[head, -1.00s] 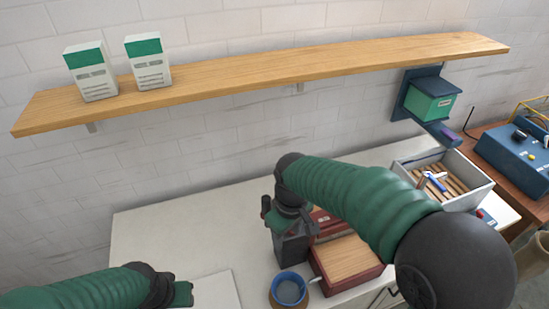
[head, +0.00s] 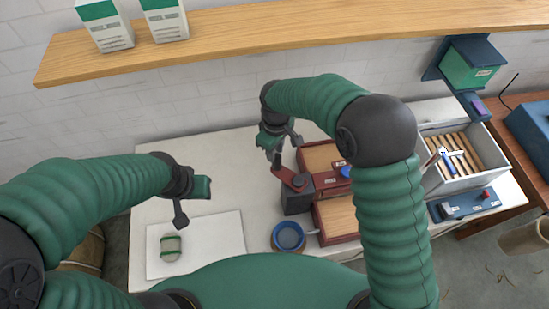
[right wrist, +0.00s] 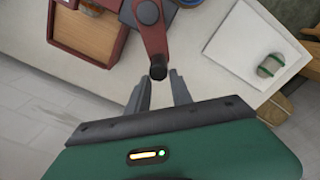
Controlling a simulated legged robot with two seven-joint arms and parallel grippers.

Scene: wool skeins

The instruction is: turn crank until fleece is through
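The red machine has a dark housing (head: 297,199) and a red crank arm (head: 290,178); the arm also shows in the right wrist view (right wrist: 151,28). Its black knob (right wrist: 158,70) points toward my right gripper (right wrist: 158,92). The fingers are apart, one on each side just short of the knob, with no visible grip on it. In the head view this gripper (head: 279,148) hangs just above the crank's end. My left gripper (head: 188,200) is over the left of the table, away from the machine; its finger gap is unclear. I cannot make out loose fleece on the wooden trays (head: 337,217).
A blue bowl (head: 288,236) stands before the machine. A green-banded grey bundle (head: 172,246) lies on a white board (head: 222,228). A grey crate (head: 476,170) with tools is at right. A wooden shelf (head: 260,35) with two cartons runs above. Table behind the board is clear.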

